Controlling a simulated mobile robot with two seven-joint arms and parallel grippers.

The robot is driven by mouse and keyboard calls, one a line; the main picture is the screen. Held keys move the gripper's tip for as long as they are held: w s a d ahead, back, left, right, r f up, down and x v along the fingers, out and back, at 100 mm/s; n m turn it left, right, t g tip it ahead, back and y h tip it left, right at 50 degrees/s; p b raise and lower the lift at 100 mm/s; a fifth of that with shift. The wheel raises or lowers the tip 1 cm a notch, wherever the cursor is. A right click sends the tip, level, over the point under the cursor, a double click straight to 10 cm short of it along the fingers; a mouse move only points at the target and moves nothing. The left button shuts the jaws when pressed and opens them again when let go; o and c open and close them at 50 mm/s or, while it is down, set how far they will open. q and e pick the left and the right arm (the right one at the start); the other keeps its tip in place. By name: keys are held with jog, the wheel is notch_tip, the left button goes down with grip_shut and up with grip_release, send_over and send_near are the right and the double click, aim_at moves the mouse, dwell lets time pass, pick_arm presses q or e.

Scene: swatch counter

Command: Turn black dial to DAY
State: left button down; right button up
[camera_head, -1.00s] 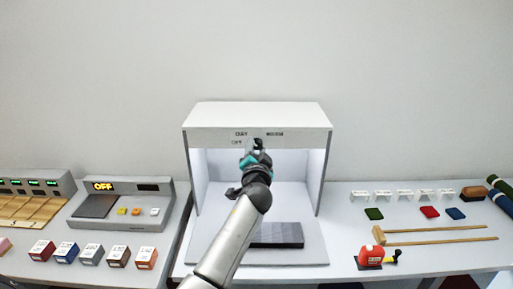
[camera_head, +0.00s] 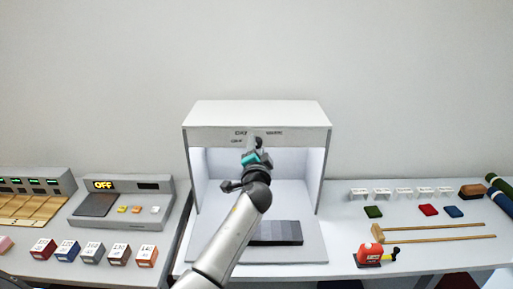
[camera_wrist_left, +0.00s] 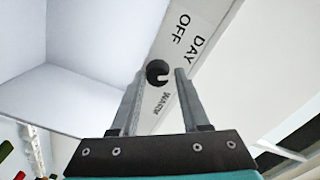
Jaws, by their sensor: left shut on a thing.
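The black dial (camera_head: 259,141) sits on the front top panel of a white light booth (camera_head: 257,115). In the left wrist view the dial (camera_wrist_left: 157,72) is round with a notch, between my two fingers. Printed labels OFF, DAY and WARM stand around it. My left gripper (camera_head: 257,146) reaches up to the panel from below and is shut on the dial; its fingers also show in the wrist view (camera_wrist_left: 157,85). I cannot tell surely which label the dial points to. My right gripper is not in view.
At left is a grey console (camera_head: 124,203) with a lit OFF display, and several coloured boxes (camera_head: 92,253).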

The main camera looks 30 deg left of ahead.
pick_arm(q)
jog(key=shift+c, duration=1.9)
grip_release()
jog(key=v, duration=1.5)
jog(key=shift+d+b, duration=0.15)
jog(key=shift+b, duration=0.15)
jog(key=shift+s+f, duration=0.1)
